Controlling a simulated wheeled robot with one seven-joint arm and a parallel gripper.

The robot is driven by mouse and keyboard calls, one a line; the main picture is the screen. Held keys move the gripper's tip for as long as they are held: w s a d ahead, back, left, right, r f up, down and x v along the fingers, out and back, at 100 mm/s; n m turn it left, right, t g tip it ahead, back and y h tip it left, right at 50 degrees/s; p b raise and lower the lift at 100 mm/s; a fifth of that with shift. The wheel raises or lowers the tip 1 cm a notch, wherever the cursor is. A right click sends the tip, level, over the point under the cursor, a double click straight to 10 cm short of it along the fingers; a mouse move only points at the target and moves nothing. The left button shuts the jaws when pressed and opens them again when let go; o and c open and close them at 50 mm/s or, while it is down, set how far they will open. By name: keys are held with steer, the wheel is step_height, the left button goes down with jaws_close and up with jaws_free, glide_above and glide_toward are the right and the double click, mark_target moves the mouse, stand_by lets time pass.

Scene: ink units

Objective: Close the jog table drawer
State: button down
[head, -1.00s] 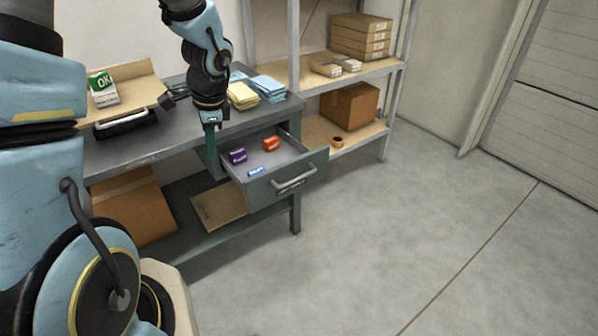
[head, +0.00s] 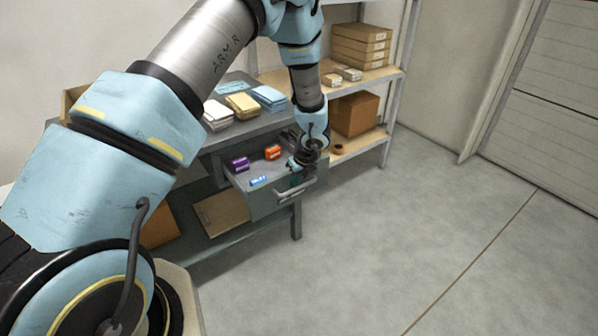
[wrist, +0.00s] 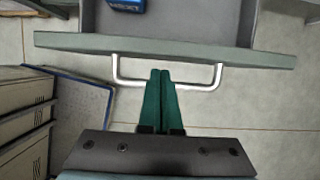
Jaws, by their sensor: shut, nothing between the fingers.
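The jog table drawer (head: 262,207) is grey-green and stands open, pulled out from under the grey table top. It holds a purple box (head: 240,163), an orange box (head: 273,152) and a blue box (head: 258,181). My gripper (head: 297,178) is at the drawer's front near the handle, its green fingers shut and empty. In the wrist view the shut fingertips (wrist: 161,73) overlap the middle of the silver handle (wrist: 200,88), just short of the front panel (wrist: 240,54). I cannot tell whether they touch. The blue box (wrist: 125,4) shows inside at the top edge.
The table top (head: 225,137) carries stacks of paper. A metal shelf with cardboard boxes (head: 355,113) stands to the right of the table. The floor (head: 400,240) in front and to the right is clear.

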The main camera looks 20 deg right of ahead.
steer(key=shift+x, duration=1)
steer(key=shift+w, duration=0.15)
